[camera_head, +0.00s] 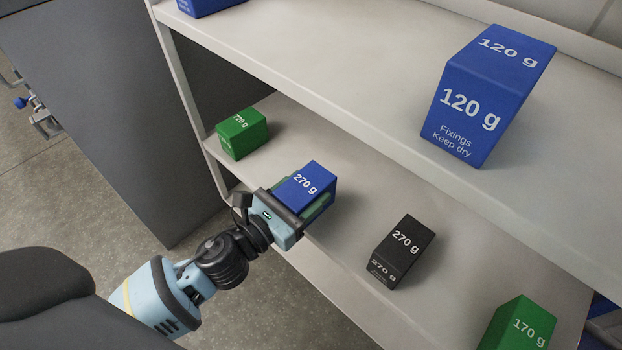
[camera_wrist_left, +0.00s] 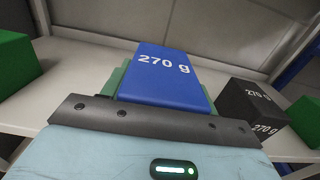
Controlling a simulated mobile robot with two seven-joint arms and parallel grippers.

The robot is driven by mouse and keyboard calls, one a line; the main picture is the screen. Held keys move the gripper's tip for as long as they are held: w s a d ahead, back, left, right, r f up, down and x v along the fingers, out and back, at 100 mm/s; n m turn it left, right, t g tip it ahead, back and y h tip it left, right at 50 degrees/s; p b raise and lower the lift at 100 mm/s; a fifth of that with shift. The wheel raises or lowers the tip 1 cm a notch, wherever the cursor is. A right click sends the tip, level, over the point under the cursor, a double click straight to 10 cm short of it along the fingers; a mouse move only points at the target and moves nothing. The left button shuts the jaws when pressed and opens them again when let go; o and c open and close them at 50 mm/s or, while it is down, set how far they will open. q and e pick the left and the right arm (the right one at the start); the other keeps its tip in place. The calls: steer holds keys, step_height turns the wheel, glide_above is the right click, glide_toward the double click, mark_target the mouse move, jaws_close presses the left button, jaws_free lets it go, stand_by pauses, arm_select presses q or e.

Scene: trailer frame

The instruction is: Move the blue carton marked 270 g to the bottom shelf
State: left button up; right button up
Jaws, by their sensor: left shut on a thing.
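The blue carton marked 270 g (camera_head: 308,180) is at the lower shelf (camera_head: 345,205), near its front edge. My left gripper (camera_head: 303,198) is shut on this carton, reaching in from the front left. The carton also shows in the left wrist view (camera_wrist_left: 165,75), between the gripper's green fingers. Whether its underside touches the shelf is hidden. My right gripper is in neither view.
On the lower shelf, a green 720 g carton (camera_head: 241,134) stands left, and a black 270 g carton (camera_head: 402,252) and a green 170 g carton (camera_head: 518,325) stand right. A blue 120 g carton (camera_head: 487,95) stands on the shelf above. Bare shelf surrounds the held carton.

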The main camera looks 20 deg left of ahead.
mark_target(309, 168)
arm_select(q)
steer(key=w, duration=0.1)
steer(key=w+a, duration=0.1)
steer(key=w, duration=0.1)
steer(key=w+b, duration=0.1)
steer(key=shift+w+a+f, duration=0.15)
steer(key=shift+w+f, duration=0.15)
steer(key=shift+w, duration=0.1)
steer(key=shift+w+a, duration=0.1)
steer(key=shift+w, duration=0.25)
steer(key=shift+w, duration=0.1)
steer(key=shift+w+a, duration=0.15)
steer(key=shift+w, duration=0.15)
step_height(309, 168, down, 4)
steer(key=b, duration=0.3)
steer(key=shift+r, duration=0.3)
